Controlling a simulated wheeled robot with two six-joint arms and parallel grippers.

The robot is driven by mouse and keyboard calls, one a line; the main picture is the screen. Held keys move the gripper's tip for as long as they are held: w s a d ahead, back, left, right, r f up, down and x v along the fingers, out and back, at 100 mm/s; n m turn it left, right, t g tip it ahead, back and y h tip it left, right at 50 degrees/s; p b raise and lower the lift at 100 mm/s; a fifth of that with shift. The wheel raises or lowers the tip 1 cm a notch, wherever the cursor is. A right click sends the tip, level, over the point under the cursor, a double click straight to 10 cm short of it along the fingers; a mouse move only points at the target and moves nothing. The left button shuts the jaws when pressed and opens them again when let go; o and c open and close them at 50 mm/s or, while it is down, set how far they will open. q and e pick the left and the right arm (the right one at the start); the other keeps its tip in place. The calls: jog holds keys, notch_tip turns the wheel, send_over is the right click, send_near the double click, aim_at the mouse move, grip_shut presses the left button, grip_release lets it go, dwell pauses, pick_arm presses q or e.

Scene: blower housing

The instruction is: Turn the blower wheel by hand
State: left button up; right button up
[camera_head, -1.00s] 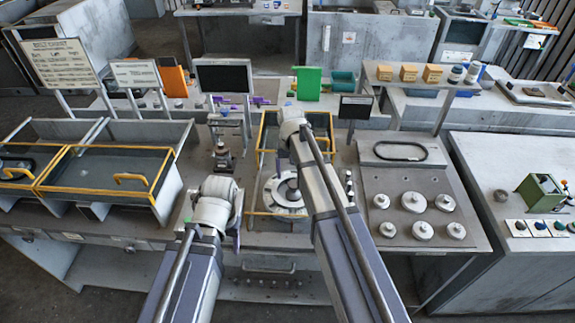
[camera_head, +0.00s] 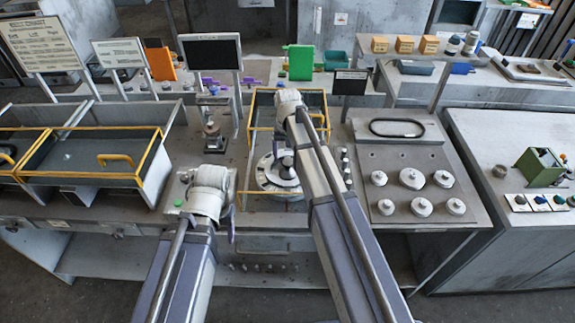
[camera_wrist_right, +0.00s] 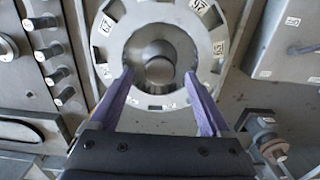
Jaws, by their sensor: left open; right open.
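The blower wheel (camera_head: 262,172) is a pale grey ring with a dark centre and a round hub, in a yellow-edged station at mid-bench. In the right wrist view, the wheel (camera_wrist_right: 112,40) has slots and small marked tags around its rim, with a round hub (camera_wrist_right: 160,70) in the middle. My right gripper (camera_wrist_right: 158,75) is open, its purple fingers spread on either side of the hub in that view. I cannot tell whether they touch the wheel.
A plate with several round knobs (camera_head: 411,178) and a black belt loop (camera_head: 397,128) lies right of the wheel. Yellow-edged trays (camera_head: 100,180) stand at left. A small post fixture (camera_head: 213,135) stands behind my left wrist. A row of knobs (camera_wrist_right: 52,50) runs beside the wheel.

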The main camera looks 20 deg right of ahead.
jog(key=shift+f+b, duration=0.35)
jog(key=shift+f, duration=0.45)
grip_shut()
dwell(0.5)
